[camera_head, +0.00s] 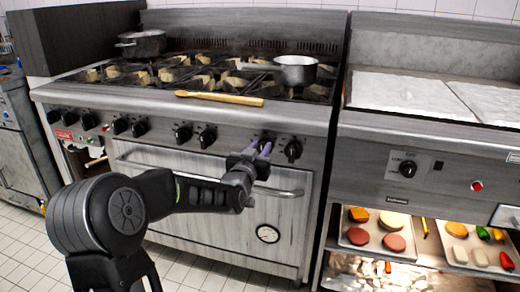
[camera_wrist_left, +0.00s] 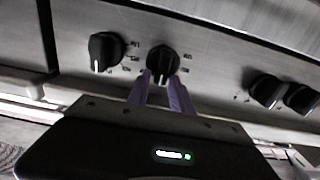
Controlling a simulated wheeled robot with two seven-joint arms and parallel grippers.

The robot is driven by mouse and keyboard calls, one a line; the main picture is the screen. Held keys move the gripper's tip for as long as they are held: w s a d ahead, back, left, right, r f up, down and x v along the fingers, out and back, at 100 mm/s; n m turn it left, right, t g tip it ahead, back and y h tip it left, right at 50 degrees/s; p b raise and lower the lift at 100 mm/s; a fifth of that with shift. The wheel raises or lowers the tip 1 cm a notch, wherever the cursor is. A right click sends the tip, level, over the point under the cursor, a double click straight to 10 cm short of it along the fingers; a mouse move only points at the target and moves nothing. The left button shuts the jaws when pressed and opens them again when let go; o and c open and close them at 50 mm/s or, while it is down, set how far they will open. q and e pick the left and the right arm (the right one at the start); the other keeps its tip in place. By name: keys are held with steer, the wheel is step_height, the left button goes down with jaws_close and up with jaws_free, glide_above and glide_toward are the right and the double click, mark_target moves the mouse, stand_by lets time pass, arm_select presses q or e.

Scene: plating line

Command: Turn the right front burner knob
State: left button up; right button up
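The range's front panel carries a row of black knobs. My left gripper (camera_head: 259,148) is at the panel, at the knob just left of that one. In the wrist view this knob (camera_wrist_left: 162,58) lies just beyond the two purple fingertips (camera_wrist_left: 160,80), which stand apart, partly overlapping its lower edge. I cannot tell whether they touch it. My right gripper is not in view.
The oven door handle (camera_head: 280,192) runs below the knobs, close under my left gripper. A wooden spoon (camera_head: 220,97), a saucepan (camera_head: 297,70) and a pot (camera_head: 141,43) rest on the range top.

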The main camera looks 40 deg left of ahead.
arm_select(q)
jaws_close()
steer(key=shift+n, duration=0.3)
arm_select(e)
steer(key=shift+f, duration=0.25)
arm_select(q)
steer(key=shift+s+a+f+n+b, duration=0.1)
steer(key=shift+a+f+n+b, duration=0.2)
steer(key=shift+n+b, duration=1.75)
steer(key=shift+s+a+f+n+b, duration=0.25)
steer(key=shift+n+b, duration=0.8)
steer(key=shift+n, duration=1.95)
steer(key=shift+a+f+n+b, duration=0.35)
steer(key=shift+n+b, duration=1.2)
steer(key=shift+n, duration=1)
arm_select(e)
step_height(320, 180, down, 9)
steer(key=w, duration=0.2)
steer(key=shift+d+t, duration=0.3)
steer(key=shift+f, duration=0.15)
arm_select(q)
steer(key=shift+o, duration=1.7)
jaws_free()
steer(key=shift+r, duration=0.1)
